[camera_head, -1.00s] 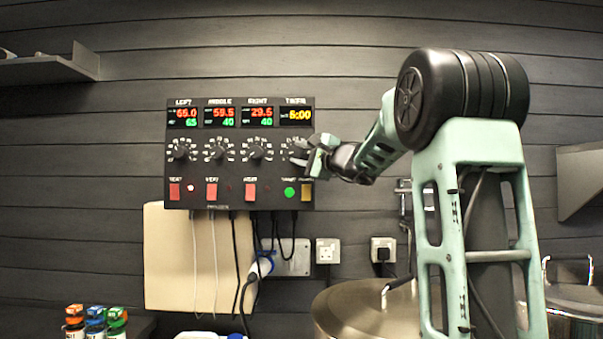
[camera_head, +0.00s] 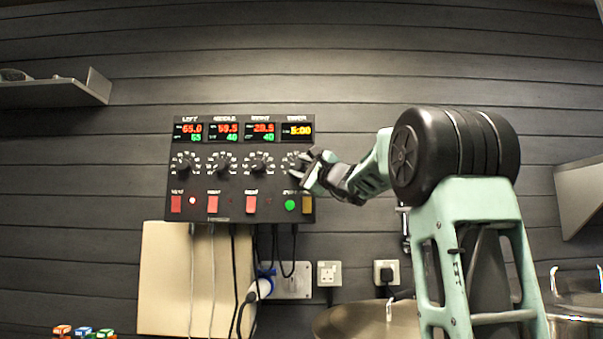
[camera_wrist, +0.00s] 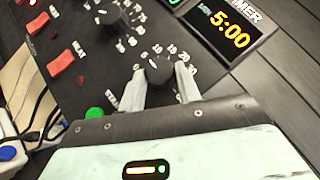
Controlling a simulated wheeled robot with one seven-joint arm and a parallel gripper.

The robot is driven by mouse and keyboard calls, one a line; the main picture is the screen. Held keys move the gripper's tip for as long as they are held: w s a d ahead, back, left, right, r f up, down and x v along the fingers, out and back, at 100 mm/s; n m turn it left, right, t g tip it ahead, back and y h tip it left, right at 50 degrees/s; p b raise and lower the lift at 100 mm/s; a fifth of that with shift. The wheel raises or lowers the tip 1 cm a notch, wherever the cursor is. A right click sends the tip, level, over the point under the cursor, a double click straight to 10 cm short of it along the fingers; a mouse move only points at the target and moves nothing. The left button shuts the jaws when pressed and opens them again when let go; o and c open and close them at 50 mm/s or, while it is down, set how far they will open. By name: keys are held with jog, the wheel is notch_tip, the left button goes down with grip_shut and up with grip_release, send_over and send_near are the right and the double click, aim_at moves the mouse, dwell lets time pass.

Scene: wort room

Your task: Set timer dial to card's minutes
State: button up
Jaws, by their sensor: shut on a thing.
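The timer dial (camera_wrist: 159,70) is a black knob with a white pointer mark on the black control panel, at the panel's right end. Numbers ring it, with 10, 20 and 30 readable in the wrist view. My gripper (camera_wrist: 164,82) is shut on the timer dial, one finger on each side. In the head view my gripper (camera_head: 306,168) hides much of the dial. The timer display (camera_wrist: 231,28) above reads 5:00 in yellow; it also shows in the head view (camera_head: 297,131). No card with minutes is readable in these frames.
The control panel (camera_head: 240,145) also has left, middle and right dials, red switches, a green start button (camera_head: 290,205) and a yellow switch (camera_head: 307,205). Cables hang below it over a beige board (camera_head: 165,280).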

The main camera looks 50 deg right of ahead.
dwell(0.3)
jog(key=o, duration=1)
jog(key=shift+c, duration=0.2)
jog(key=b+v, duration=0.5)
jog(key=v, duration=1.2)
jog(key=shift+s, duration=0.2)
